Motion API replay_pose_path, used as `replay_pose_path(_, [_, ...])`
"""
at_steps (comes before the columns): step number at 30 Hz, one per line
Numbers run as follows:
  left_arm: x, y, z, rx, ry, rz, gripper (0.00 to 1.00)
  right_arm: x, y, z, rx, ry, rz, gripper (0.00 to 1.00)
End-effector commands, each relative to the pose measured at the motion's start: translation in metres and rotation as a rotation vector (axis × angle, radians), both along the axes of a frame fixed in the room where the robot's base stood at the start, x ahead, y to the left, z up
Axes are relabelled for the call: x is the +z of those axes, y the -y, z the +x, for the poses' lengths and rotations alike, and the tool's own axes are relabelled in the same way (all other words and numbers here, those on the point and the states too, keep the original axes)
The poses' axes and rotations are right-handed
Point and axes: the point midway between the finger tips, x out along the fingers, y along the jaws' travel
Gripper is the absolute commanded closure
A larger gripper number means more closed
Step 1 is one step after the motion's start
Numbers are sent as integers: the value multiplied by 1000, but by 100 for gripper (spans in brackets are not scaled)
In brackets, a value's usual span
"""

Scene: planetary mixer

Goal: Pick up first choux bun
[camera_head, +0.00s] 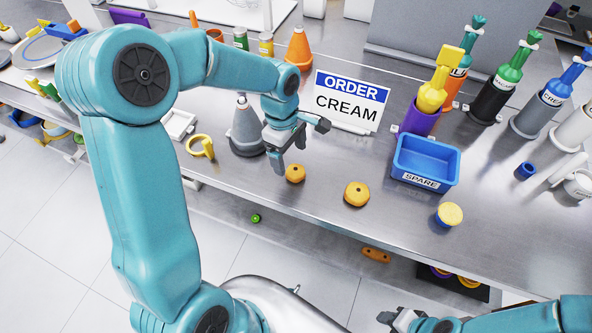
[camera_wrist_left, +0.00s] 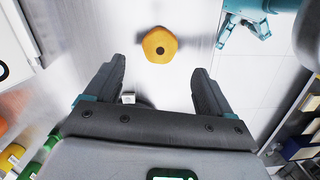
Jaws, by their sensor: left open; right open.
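Two round golden choux buns, each with a dark spot on top, sit apart on the steel table: the left bun (camera_head: 295,173) and the right bun (camera_head: 356,195). My left gripper (camera_head: 289,155) is open and points down, just above and behind the left bun in the head view. In the left wrist view one bun (camera_wrist_left: 159,46) lies beyond the fingertips of my left gripper (camera_wrist_left: 159,68), roughly centred between them, with nothing held. My right gripper (camera_head: 386,317) is open at the bottom of the head view, off the table's front edge.
A grey cone (camera_head: 246,128) stands left of my left gripper. An ORDER CREAM sign (camera_head: 347,102) stands behind the buns. A blue SPARE bin (camera_head: 427,160) and a blue cup with a yellow top (camera_head: 449,214) are to the right. Several piping bags stand at the back right.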

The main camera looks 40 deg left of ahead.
Motion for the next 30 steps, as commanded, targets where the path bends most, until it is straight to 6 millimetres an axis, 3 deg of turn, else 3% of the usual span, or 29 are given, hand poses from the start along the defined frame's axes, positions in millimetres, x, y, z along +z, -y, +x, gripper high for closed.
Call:
replay_pose_path(5, [-14,5,1,-2,-4,0,17,4,0,0,0,0,0,57])
replay_pose_path(12, [-49,14,2,-1,-3,-1,17,11,0,0,0,0,0,57])
replay_pose_path(20, [-55,14,3,-1,1,-1,17,10,0,0,0,0,0,57])
replay_pose_path(21, [-55,14,3,-1,1,-1,20,10,0,0,0,0,0,57])
replay_pose_path(26, [-55,14,3,-1,1,-1,72,10,0,0,0,0,0,57])
replay_pose_path(30, [-55,14,3,-1,1,-1,77,10,0,0,0,0,0,57])
